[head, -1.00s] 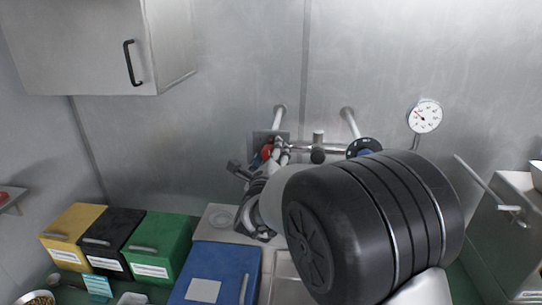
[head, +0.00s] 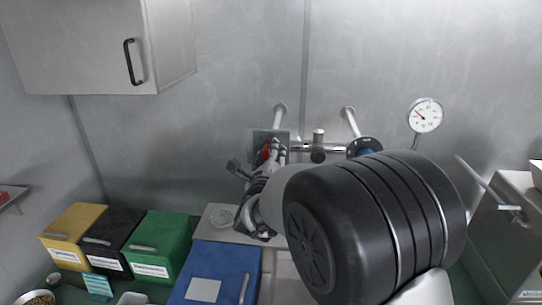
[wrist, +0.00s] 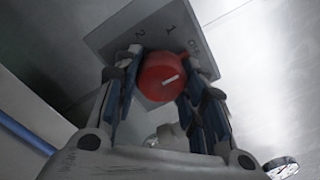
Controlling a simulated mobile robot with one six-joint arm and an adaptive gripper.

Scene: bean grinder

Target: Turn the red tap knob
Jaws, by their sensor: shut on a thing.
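The red tap knob (wrist: 162,72) sits in the middle of the wrist view, in front of a grey plate (wrist: 115,30) marked 2, 1 and what looks like OFF. A short white line shows on the knob's face. My gripper (wrist: 163,65) is shut on the knob, with one finger on each side of it. In the head view the red knob (head: 265,153) is partly hidden behind my gripper (head: 273,150) at the wall pipework.
A blue round knob (head: 364,147) is on the pipe to the right, close to my arm. A pressure gauge (head: 425,115) is on the wall. Yellow (head: 78,222), black (head: 113,240) and green (head: 160,245) bins stand at the lower left. A cabinet (head: 95,45) hangs above.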

